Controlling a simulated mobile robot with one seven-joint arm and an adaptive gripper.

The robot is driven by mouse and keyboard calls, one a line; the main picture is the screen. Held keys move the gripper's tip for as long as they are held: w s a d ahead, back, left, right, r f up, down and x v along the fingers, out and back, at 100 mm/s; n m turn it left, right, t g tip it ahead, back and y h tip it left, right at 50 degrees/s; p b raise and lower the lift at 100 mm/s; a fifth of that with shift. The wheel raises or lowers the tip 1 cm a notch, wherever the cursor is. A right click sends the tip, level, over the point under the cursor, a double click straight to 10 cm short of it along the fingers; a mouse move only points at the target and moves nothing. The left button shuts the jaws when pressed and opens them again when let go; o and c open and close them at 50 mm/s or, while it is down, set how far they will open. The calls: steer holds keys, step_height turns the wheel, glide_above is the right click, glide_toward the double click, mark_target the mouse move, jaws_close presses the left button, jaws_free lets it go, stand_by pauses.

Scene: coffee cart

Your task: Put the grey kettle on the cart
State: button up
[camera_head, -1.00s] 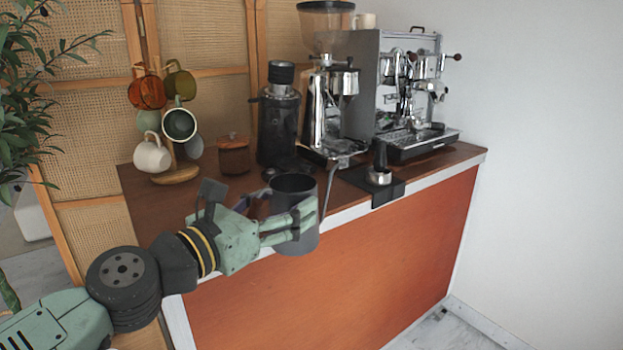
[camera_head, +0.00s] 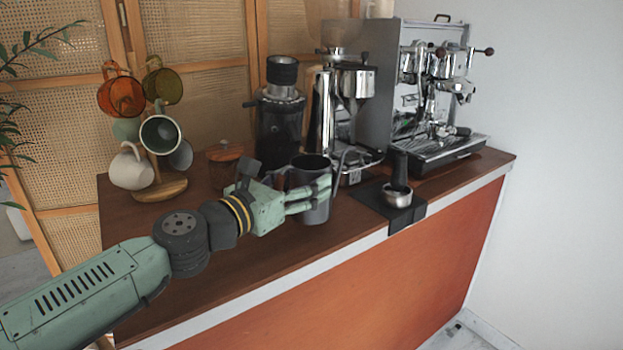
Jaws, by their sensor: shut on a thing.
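The grey kettle (camera_head: 316,216) is upright in my gripper (camera_head: 312,196), whose green fingers wrap around its body. Its dark open rim shows above the fingers, and the fingers hide part of its side. The cart (camera_head: 235,285) has a brown wooden top with a pale edge and an orange front panel. The kettle appears over the wooden top, inside the front edge. I cannot tell whether its base touches the surface.
A mug tree (camera_head: 172,188) with several mugs stands at the left, near a wooden-lidded jar (camera_head: 226,155). A black grinder (camera_head: 281,125), a chrome grinder (camera_head: 352,125) and an espresso machine (camera_head: 440,105) stand behind. The front-left top is clear.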

mark_target(311, 166)
steer(key=w, duration=0.2)
steer(key=w+d+p, duration=0.1)
steer(key=w, duration=0.4)
steer(key=shift+w+d+f+p, duration=0.25)
steer(key=shift+w+d+p, duration=0.05)
steer(key=shift+p, duration=0.1)
step_height(311, 166, down, 3)
steer(key=shift+f+p, duration=0.15)
steer(key=shift+p, duration=0.5)
steer(key=shift+f, duration=0.15)
steer(key=shift+f, duration=0.1)
steer(key=shift+f+b, duration=0.1)
steer(key=shift+b, duration=0.25)
steer(key=o, duration=1.6)
